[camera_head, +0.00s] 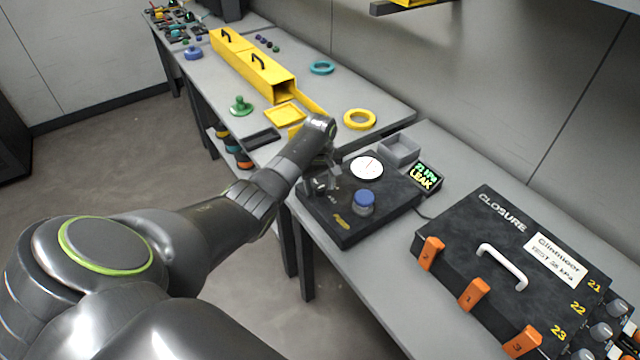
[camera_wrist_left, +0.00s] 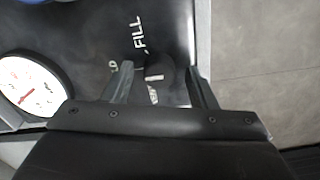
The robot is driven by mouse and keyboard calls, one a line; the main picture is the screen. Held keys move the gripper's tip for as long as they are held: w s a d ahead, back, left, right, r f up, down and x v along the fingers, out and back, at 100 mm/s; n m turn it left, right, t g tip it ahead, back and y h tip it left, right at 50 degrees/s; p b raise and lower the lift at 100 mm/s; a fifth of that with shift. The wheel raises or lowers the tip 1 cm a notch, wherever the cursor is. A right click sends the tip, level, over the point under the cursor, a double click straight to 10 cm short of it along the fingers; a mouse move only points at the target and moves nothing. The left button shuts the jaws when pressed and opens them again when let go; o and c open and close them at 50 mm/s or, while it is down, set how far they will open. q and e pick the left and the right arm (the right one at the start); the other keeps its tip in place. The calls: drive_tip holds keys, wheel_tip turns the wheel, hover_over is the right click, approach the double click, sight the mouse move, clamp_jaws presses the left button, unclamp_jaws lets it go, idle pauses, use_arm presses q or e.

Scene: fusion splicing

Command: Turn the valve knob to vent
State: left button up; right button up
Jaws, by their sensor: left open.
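A black test unit (camera_head: 345,236) stands on the bench with a dark valve knob on its top. In the left wrist view the dark knob (camera_wrist_left: 159,67) sits between the fingers of my left gripper (camera_wrist_left: 160,66), which is open around it. The label FILL and part of another label show beside the knob; a further white marking lies close to it, partly hidden. I cannot tell which label the knob points at. In the head view my left gripper (camera_head: 322,184) is over the unit's left part and hides the knob. My right gripper is not in view.
On the unit are a white gauge (camera_head: 367,168) and a blue cap (camera_head: 363,199). A display (camera_head: 426,176) reading LEAK and a grey tray (camera_head: 398,149) stand behind. A black closure box (camera_head: 510,245) with orange latches is at right. A yellow ring (camera_head: 360,119) lies beyond.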

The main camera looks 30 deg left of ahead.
use_arm(q)
drive_tip(key=shift+c, duration=0.2)
drive_tip(key=c, duration=0.9)
drive_tip(key=shift+c, duration=0.2)
drive_tip(key=shift+r, duration=0.1)
drive_tip(key=n+p, duration=0.2)
drive_tip(key=shift+r+p, duration=0.2)
drive_tip(key=shift+p, duration=0.15)
drive_tip(key=n+p, duration=0.2)
drive_tip(key=n, duration=0.1)
drive_tip(key=n+p, duration=0.1)
drive_tip(key=n, duration=0.2)
drive_tip(key=shift+f+n+p, duration=0.15)
drive_tip(key=shift+n+p, duration=0.15)
drive_tip(key=shift+w+n+p, duration=0.1)
drive_tip(key=shift+n+p, duration=0.4)
drive_tip(key=shift+n, duration=1.2)
